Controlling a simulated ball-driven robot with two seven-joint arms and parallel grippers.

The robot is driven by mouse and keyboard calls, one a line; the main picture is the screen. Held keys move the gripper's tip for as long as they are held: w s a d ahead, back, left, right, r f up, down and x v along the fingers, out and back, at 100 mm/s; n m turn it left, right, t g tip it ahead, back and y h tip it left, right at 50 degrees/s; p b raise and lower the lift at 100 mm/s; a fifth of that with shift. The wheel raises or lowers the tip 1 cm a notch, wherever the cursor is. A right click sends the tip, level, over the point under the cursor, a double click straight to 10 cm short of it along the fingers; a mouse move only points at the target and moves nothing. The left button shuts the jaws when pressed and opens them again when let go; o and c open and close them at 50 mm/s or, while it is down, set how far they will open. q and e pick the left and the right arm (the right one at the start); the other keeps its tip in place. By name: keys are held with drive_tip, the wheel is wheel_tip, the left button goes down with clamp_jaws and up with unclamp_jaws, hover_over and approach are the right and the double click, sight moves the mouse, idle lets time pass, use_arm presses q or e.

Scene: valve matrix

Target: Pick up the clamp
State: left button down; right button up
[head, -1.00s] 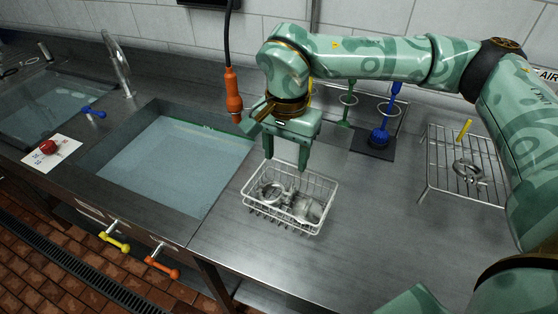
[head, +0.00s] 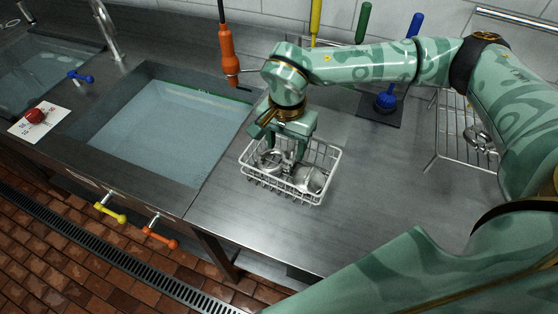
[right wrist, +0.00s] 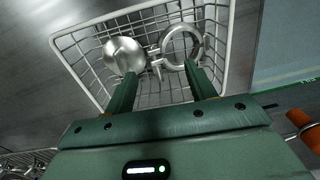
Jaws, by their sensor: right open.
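A silver ring-shaped clamp (head: 268,160) lies in a white wire basket (head: 330,172) on the steel counter. In the right wrist view the clamp (right wrist: 196,45) shows as an open ring with a small fastener on its side. A rounded silver part (right wrist: 123,55) lies beside it. My right gripper (head: 293,152) points down into the basket, partly hiding its contents. In the right wrist view my right gripper (right wrist: 158,72) is open, its fingers apart, with the fastener between and beyond the tips. Nothing is held. My left gripper is not in view.
A water-filled sink (head: 165,125) is left of the basket. An orange hanging handle (head: 229,55) is behind it. A wire rack (head: 450,140) at right holds another silver ring-like part (head: 482,141). A blue brush (head: 386,100) stands at the back. The counter in front is clear.

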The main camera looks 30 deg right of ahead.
sight(288, 160)
wheel_tip(288, 160, down, 4)
drive_tip(key=shift+d+f, duration=0.1)
drive_tip(key=shift+d, duration=0.05)
drive_tip(key=shift+c, duration=0.3)
drive_tip(key=c, duration=1)
drive_tip(key=shift+s, duration=0.1)
clamp_jaws()
drive_tip(key=shift+s+f+b, duration=0.15)
drive_tip(key=shift+s+b, duration=0.05)
drive_tip(key=shift+b, duration=0.1)
